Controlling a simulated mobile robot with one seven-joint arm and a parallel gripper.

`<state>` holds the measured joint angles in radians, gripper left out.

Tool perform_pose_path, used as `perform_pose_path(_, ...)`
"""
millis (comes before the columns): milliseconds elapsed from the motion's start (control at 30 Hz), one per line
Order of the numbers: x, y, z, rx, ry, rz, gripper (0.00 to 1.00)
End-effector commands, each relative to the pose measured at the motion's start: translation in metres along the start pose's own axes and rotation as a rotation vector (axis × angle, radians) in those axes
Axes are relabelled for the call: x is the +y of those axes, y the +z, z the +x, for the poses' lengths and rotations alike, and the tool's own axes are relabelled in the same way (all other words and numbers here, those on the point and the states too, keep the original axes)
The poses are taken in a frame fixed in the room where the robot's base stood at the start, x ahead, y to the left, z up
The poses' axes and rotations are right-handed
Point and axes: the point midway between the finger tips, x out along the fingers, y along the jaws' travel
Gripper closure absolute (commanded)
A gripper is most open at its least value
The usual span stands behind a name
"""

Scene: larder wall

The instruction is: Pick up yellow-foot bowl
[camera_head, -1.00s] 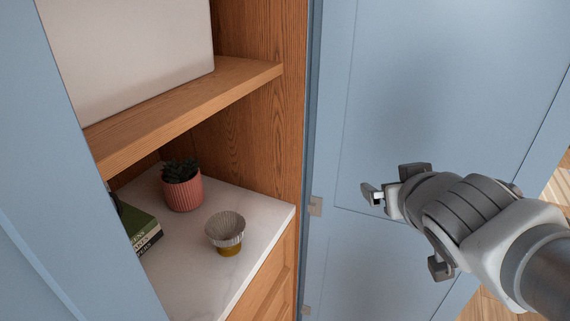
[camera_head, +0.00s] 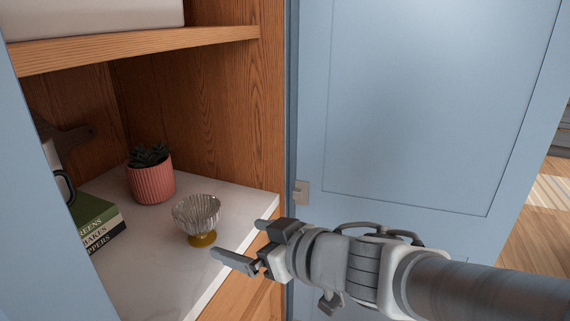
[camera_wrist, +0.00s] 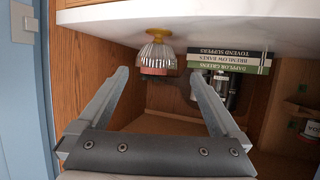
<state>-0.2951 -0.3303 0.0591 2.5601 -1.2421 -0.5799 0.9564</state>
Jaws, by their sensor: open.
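The yellow-foot bowl (camera_head: 197,211) is a ribbed, clear glass bowl on a yellow foot. It stands upright on the white marble counter of the cupboard in the head view. It also shows in the wrist view (camera_wrist: 157,52), upside down, beyond and between the fingers. My gripper (camera_head: 238,238) is open and empty, just right of the bowl by the counter's front edge, its fingers pointing left toward it. In the wrist view my gripper (camera_wrist: 158,73) has its two fingers spread wide. The fingers appear apart from the bowl.
A pink ribbed pot with a succulent (camera_head: 151,177) stands behind the bowl. Stacked books (camera_head: 99,222) lie to its left, with a dark-handled mug (camera_head: 62,180) beyond. A wooden shelf (camera_head: 140,46) overhangs the counter. A blue door (camera_head: 410,110) stands open at right.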

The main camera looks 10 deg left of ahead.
Motion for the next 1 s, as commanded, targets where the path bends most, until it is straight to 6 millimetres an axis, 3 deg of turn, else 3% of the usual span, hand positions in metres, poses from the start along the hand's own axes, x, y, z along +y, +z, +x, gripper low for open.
perform_pose_path(867,0.001,-0.004,0.063,-0.003,0.003,0.004,0.00)
perform_pose_path(1000,0.001,0.003,0.092,0.000,0.003,0.001,0.00)
